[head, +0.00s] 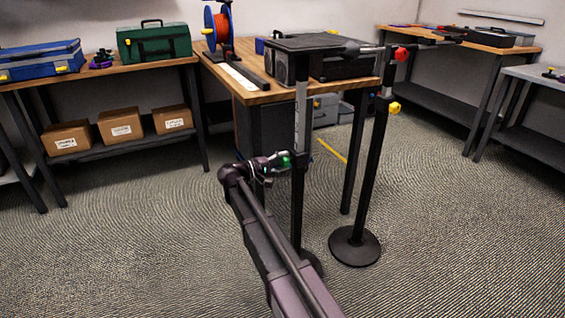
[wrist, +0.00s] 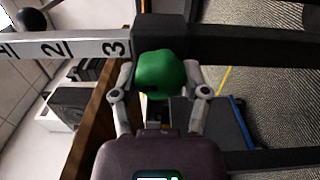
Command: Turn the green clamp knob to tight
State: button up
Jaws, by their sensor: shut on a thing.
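The green clamp knob (wrist: 160,73) is a rounded knob on a dark clamp collar (wrist: 203,40). The collar sits on an upright post with a pale numbered scale (wrist: 60,47), whose figures 2 and 3 show near the collar. My gripper (wrist: 161,92) is shut on the green knob, one finger on each side. In the head view the knob (head: 286,160) is a small green spot at the tip of my gripper (head: 275,165), beside the post. Part of the knob is hidden by the fingers there. I cannot tell from these frames how tight the knob is.
A second black stand (head: 374,165) with a round base rises just to the right. It carries a red knob (head: 402,54) and a yellow knob (head: 394,107). A wooden workbench (head: 245,92) stands behind the scaled post. Open carpet lies to the left and right.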

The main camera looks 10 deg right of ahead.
jog(key=shift+s+d+m, duration=0.1)
jog(key=shift+d+m, duration=0.05)
jog(key=shift+m, duration=1.05)
jog(key=o, duration=1.1)
jog(key=shift+o, duration=0.2)
jog(key=shift+s+a, duration=0.1)
jog(key=shift+a, duration=0.45)
jog(key=v, duration=1.1)
jog(key=shift+d, duration=0.1)
